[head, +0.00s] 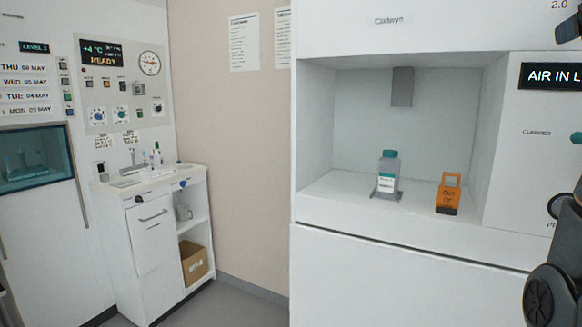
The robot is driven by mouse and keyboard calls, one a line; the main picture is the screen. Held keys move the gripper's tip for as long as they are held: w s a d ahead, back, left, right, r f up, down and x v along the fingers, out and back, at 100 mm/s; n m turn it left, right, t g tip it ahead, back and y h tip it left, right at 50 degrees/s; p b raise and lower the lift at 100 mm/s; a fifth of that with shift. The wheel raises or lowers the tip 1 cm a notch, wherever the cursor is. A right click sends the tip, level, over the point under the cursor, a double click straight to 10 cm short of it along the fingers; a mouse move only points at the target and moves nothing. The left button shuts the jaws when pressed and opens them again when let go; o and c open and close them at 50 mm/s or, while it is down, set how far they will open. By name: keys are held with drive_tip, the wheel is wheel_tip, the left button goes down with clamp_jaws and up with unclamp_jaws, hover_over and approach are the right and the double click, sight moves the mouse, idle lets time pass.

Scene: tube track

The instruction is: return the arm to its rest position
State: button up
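Dark links of my arm show along the right edge of the head view, in front of the white machine. A large round joint is at the lower right, with more dark parts above it. The frame edge cuts the arm off. My gripper is not in view, so its fingers and anything in them cannot be seen.
A clear bottle with a teal cap (390,154) stands upright in the white machine's recess (345,187), left of an orange sign (449,194). A white sink cabinet (152,240) with a cardboard box (194,265) stands at left. Floor between them is clear.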

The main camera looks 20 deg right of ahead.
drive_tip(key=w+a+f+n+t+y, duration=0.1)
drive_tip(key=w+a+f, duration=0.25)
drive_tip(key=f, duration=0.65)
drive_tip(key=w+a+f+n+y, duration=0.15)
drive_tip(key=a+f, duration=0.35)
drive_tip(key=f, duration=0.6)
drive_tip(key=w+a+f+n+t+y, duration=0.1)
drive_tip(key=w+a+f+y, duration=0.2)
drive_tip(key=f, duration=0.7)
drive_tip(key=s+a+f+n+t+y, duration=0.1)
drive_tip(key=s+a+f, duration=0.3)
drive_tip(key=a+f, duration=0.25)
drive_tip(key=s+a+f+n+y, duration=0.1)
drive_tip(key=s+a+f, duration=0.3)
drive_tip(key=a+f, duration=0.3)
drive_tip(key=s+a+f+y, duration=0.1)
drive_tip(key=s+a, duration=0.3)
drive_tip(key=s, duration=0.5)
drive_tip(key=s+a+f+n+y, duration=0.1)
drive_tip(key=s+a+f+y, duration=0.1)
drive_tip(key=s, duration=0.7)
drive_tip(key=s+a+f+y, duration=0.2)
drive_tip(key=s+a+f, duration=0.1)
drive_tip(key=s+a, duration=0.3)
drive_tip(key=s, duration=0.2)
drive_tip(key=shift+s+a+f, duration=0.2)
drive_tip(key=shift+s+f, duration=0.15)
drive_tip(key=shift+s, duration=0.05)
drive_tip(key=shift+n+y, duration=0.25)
